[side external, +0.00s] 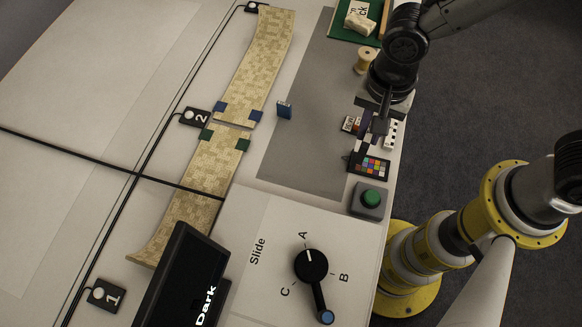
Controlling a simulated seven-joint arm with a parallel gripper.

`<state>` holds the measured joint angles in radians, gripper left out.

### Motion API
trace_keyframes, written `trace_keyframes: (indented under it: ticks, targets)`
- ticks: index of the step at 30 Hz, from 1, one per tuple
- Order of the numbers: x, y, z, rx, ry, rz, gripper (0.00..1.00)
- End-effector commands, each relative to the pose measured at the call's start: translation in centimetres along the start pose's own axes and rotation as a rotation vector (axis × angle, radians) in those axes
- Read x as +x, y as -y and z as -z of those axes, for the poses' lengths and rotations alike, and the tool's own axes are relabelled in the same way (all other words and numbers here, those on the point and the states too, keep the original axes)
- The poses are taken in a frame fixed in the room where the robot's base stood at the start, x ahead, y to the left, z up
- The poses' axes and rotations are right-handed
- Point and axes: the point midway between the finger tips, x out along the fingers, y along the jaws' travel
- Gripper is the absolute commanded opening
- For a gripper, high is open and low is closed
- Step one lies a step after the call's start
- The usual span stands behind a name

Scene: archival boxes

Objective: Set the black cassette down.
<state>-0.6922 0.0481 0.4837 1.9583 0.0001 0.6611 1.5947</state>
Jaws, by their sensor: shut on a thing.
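My gripper (374,127) is at the right side of the table, pointing down, its fingers close together. It is shut on a small dark piece that looks like the black cassette (359,148). The piece is partly hidden by the dark fingers and hard to tell apart from them. It shows just above and left of a colour chart (371,168). I cannot tell whether it touches the surface below.
A small labelled item (351,124) and a black-and-white strip (391,134) lie close to the gripper. A green button (370,198), slide dial (311,266), black "Dark" box (180,280), blue piece (284,110) and spool (366,61) stand around. The grey mat (310,150) is mostly clear.

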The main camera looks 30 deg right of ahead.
Motion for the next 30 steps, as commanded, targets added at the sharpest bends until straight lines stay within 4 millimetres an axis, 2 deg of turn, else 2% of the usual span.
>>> trace_keyframes:
  ticks: [1,3,7,10,22,30]
  targets:
    - [-0.1,-0.3,-1.2,-0.039,0.000,0.002,0.00]
    - [-0.2,-0.6,-2.4,-0.075,-0.001,0.003,0.00]
    - [-0.4,-0.6,-3.5,-0.112,0.000,0.009,0.00]
    - [0.0,0.3,-3.9,-0.119,0.000,0.009,0.00]
    - [3.7,8.5,-5.0,-0.118,-0.001,0.007,0.00]
    - [7.9,11.9,-5.5,-0.118,-0.001,0.007,0.00]
